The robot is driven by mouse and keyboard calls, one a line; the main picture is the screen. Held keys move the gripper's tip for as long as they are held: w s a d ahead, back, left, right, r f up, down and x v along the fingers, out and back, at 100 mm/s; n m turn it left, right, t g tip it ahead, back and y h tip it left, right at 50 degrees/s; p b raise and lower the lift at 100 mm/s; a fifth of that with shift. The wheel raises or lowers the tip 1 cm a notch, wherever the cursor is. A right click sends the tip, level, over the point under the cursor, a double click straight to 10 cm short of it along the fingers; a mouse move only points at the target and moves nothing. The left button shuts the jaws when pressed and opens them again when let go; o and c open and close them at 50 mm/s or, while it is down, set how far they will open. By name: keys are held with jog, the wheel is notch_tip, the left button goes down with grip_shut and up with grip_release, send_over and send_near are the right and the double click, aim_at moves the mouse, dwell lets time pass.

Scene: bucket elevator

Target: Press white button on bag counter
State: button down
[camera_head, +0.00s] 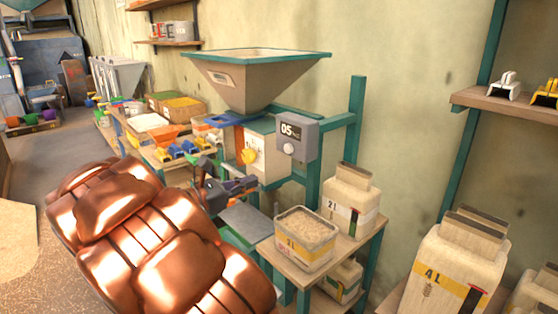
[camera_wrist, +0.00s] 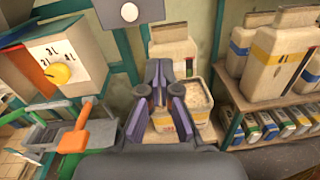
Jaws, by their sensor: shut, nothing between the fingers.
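The bag counter (camera_head: 298,139) is a grey box on the teal frame, with a display reading 05. Its round white button (camera_head: 290,148) is on the lower front face. In the wrist view the button (camera_wrist: 129,12) shows at the top edge, with most of the counter cut off. My gripper (camera_head: 254,183) is shut and empty, below and left of the counter and apart from it. In the wrist view my gripper's fingers (camera_wrist: 159,66) point up the picture, below and right of the button.
A dispenser with a yellow knob (camera_head: 249,156) stands left of the counter, under a large hopper (camera_head: 250,80). An open grain container (camera_head: 304,238) and a 2L container (camera_head: 349,200) stand on a wooden shelf at right. An orange handle (camera_wrist: 76,135) is at left in the wrist view.

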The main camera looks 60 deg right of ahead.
aim_at(286, 150)
jog(key=w, duration=0.1)
jog(key=w+n+h, duration=0.1)
jog(key=w+d+n, duration=0.1)
jog(key=shift+w+r+t+h, duration=0.4)
jog(key=shift+d, duration=0.1)
jog(key=p+x, duration=0.2)
jog(key=x, duration=1.1)
jog(key=shift+s+d, duration=0.1)
jog(key=shift+d, duration=0.3)
jog(key=shift+d, duration=0.1)
